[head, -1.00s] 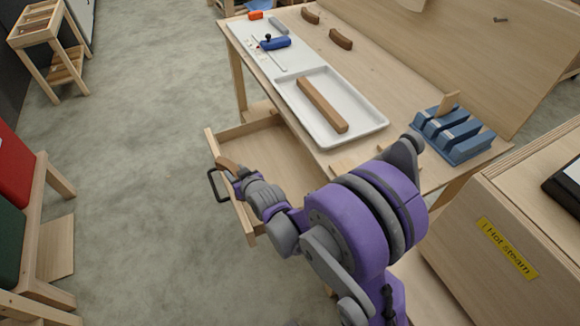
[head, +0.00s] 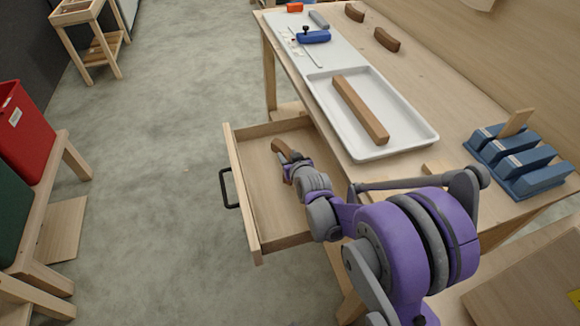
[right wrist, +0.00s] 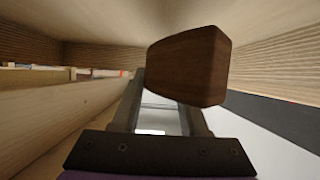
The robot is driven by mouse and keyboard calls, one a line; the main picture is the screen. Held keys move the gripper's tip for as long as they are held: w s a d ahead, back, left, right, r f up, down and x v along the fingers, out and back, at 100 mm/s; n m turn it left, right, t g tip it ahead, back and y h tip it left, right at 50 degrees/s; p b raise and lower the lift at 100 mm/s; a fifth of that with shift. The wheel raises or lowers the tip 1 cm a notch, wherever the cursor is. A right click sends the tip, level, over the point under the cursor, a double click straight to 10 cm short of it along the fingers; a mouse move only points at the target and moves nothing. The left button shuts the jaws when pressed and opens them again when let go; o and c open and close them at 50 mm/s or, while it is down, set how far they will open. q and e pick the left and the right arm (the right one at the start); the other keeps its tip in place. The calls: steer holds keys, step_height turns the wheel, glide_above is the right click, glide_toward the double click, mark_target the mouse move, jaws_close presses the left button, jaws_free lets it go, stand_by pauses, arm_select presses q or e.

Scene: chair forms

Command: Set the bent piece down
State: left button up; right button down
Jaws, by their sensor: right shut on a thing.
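The bent piece (head: 280,147), brown wood, is held in my right gripper (head: 290,157) over the open drawer (head: 258,228). In the right wrist view the dark end of the bent piece (right wrist: 192,66) stands out between the fingers, with pale wooden walls around it. The gripper is shut on it. I cannot tell whether the piece touches the drawer floor. My left gripper is not in view.
A white tray (head: 408,151) with a straight wooden bar (head: 360,108) lies on the bench. Two curved brown pieces (head: 387,39) lie at the back. Blue forms (head: 540,178) stand at the right. The drawer floor around the gripper looks clear.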

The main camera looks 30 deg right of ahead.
steer(key=shift+f+b, duration=0.55)
steer(key=shift+f, duration=1.35)
steer(key=shift+f, duration=0.15)
steer(key=shift+c, duration=2.1)
jaws_free()
steer(key=shift+r, duration=0.25)
steer(key=p+v, duration=0.1)
steer(key=v, duration=0.6)
steer(key=shift+s, duration=0.25)
